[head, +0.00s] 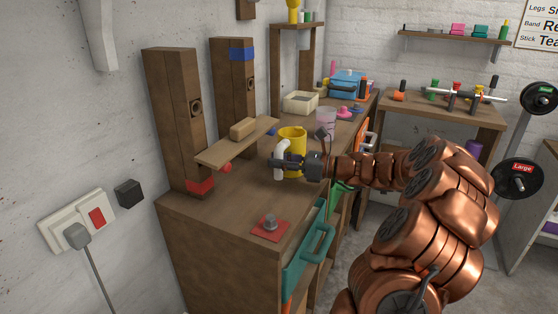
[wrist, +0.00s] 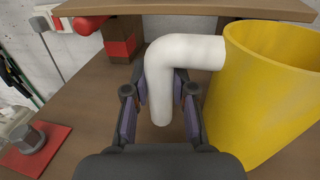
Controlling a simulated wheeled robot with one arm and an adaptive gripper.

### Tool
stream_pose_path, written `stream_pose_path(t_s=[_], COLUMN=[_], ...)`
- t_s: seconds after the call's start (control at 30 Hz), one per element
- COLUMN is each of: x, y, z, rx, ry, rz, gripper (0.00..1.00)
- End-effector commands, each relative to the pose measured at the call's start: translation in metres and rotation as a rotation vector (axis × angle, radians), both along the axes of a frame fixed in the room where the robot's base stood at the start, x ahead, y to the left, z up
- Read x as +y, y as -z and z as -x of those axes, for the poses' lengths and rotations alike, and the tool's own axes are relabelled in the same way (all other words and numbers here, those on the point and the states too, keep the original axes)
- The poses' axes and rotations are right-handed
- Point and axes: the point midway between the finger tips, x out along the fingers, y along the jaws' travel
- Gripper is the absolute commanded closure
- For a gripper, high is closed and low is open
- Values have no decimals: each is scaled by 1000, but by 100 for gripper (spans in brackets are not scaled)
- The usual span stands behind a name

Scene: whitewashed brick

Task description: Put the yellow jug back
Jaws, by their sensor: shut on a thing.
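The yellow jug (head: 293,139) stands upright at the wooden counter, with its white handle (head: 281,160) toward the left. In the wrist view the yellow jug (wrist: 262,90) fills the right side, and its bent white handle (wrist: 164,75) runs down between my fingers. My gripper (head: 278,163) is shut on the handle, with a finger on each side of it in the wrist view (wrist: 160,107). I cannot tell whether the jug's base touches the counter, since my gripper and arm hide part of it.
A plank (head: 213,151) bearing a wooden block (head: 243,129) reaches out left of the jug. A red plate (head: 270,229) with a grey knob lies on the counter's near end. A clear pinkish cup (head: 326,122) and a cream box (head: 300,103) stand behind. Bare counter lies in front.

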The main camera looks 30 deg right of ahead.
Motion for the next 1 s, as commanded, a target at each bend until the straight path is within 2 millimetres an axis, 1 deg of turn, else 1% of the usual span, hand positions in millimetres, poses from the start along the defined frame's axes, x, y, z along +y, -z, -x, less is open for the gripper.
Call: stream_pose_path(t_s=[0.07, 0.1, 0.3, 0.57, 0.7, 0.87, 1.0], x=[0, 0, 0, 0, -1, -17, -36], y=[1, 1, 1, 2, -2, -2, -2], z=[0, 0, 0, 0, 1, 17, 37], rx=[-1, 0, 0, 0, 1, -1, 0], ry=[0, 0, 0, 0, -1, 2, 4], rz=[-1, 0, 0, 0, 1, -1, 0], gripper=[100, 71, 50, 50, 50, 50, 50])
